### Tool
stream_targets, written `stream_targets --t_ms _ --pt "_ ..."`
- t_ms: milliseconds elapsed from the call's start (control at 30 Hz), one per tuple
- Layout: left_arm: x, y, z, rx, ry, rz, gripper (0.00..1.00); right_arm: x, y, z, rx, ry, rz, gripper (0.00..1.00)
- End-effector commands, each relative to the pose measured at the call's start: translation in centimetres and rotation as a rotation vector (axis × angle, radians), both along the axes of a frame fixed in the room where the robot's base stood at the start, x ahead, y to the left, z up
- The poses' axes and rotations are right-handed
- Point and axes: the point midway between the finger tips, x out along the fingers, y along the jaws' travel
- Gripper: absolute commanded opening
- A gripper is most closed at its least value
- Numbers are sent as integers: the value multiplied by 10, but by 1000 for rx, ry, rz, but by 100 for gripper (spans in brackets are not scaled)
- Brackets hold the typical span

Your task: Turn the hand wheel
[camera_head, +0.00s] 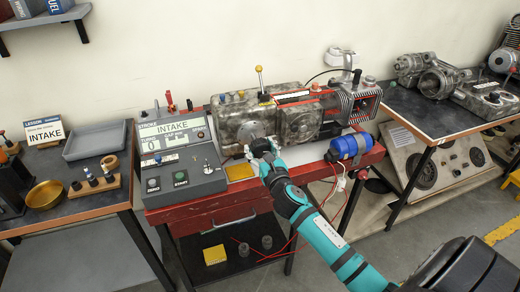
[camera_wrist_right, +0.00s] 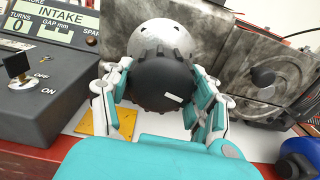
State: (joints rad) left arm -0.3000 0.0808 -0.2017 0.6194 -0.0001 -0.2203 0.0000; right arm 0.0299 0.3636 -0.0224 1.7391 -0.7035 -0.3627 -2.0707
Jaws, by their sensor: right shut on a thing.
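The hand wheel (camera_wrist_right: 163,82) is a black, ribbed round knob with a white mark, in the middle of the right wrist view. A silver disc with holes (camera_wrist_right: 160,42) sits behind it on the grey engine housing. My right gripper (camera_wrist_right: 160,98) has its fingers on both sides of the wheel and is shut on it. In the head view my right gripper (camera_head: 263,152) reaches the front of the engine block (camera_head: 245,118) and covers most of the wheel. The intake panel (camera_head: 180,150) shows a turns reading of 0. My left gripper is not in view.
The grey control box with a switch (camera_wrist_right: 30,95) stands close to the left of my gripper. A yellow pad (camera_wrist_right: 100,118) lies below. A blue cylinder (camera_head: 348,147) is to the right on the red bench (camera_head: 215,205). Side tables stand left and right.

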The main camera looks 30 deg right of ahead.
Motion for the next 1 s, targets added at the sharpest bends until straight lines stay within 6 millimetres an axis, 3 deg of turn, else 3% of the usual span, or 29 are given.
stream_targets --t_ms 367,1000 --pt "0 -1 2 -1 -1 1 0 0 0 0 92 -21 0 26" --pt "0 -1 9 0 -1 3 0 0 2 1 644 -154 -1 26"
